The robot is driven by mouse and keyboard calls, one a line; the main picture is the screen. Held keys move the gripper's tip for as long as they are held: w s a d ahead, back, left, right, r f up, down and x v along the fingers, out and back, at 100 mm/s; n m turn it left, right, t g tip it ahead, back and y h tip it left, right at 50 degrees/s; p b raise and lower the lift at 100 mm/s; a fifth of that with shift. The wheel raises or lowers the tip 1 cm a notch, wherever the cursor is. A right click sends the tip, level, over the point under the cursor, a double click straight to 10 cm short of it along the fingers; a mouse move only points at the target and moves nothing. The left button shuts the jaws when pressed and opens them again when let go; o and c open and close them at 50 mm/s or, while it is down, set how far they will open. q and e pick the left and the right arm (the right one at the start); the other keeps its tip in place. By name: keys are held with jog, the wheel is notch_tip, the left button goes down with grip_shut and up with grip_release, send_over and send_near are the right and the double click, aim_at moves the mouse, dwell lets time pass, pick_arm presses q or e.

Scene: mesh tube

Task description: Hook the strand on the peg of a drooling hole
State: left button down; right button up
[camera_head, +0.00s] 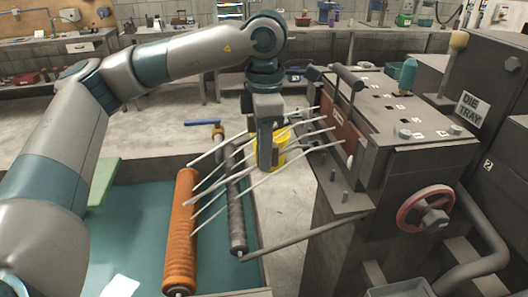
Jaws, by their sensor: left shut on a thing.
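Several white strands (302,152) run from the brown die face (347,130) of the machine on the right, leftward and down toward the orange roller (180,225) and the grey roller (237,215). My left gripper (266,167) points down among the strands, between the rollers and the die face. It is shut on a strand; its fingers hide which one and the exact grip. Small upright pegs (333,175) stand on the ledge below the die face. The holes where the strands come out are too small to see clearly. My right gripper is not in view.
A yellow container (280,150) is behind my left gripper. A black handle (347,78) rises from the machine, and a red handwheel (424,208) is on its front. A grey bar (308,236) crosses below the ledge. The teal tray (130,245) has free room at left.

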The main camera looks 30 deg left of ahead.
pick_arm(q)
jog(key=shift+f, duration=0.3)
jog(key=c, duration=1.6)
grip_release()
jog(key=shift+r, duration=0.1)
notch_tip(320, 180, up, 17)
jog(key=shift+r, duration=0.15)
jog(key=shift+w+r, duration=0.1)
